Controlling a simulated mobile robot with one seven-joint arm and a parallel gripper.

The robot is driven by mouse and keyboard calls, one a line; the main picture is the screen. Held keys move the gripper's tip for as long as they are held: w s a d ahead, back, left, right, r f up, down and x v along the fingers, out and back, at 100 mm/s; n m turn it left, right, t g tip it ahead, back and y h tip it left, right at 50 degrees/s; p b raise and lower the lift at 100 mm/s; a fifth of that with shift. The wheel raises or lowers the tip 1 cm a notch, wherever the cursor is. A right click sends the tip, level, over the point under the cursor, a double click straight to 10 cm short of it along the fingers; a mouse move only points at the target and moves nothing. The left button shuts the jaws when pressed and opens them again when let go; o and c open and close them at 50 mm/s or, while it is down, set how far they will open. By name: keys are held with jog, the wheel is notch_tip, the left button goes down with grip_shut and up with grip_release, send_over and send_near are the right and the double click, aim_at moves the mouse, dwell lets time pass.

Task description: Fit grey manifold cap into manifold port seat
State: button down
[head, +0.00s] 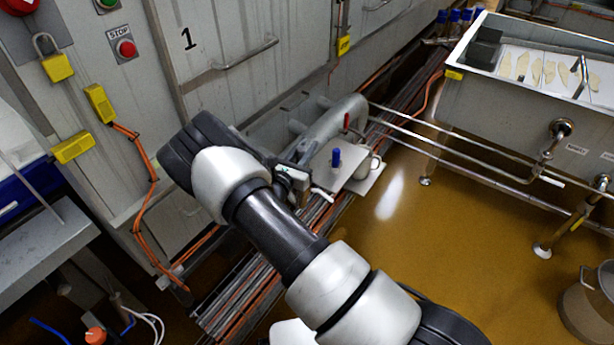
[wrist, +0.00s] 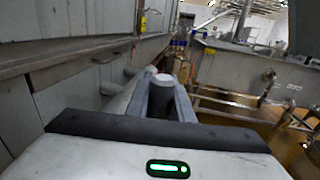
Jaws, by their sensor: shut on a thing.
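My gripper (wrist: 163,84) points away from the camera in the wrist view, its two grey fingers close together. It is shut on a small grey piece (wrist: 162,93), which looks like the grey manifold cap; the fingers hide most of it. In the head view my gripper (head: 304,150) is beside a grey manifold pipe (head: 340,121) with short stubs, low along the cabinet wall. The pipe also shows left of the fingers in the wrist view (wrist: 121,101). I cannot make out which opening is the port seat, or whether the cap touches it.
Cabinet doors (head: 225,50) line the left. A steel sink (head: 500,95) with pipes is at right; open floor (head: 430,240) lies between.

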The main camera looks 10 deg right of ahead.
notch_tip(320, 180, down, 8)
jog(key=b, duration=0.1)
jog(key=shift+r+b, duration=0.25)
jog(key=shift+b, duration=0.1)
jog(key=shift+f, duration=0.2)
jog(key=c, duration=1.6)
grip_release()
jog(key=shift+o, duration=0.2)
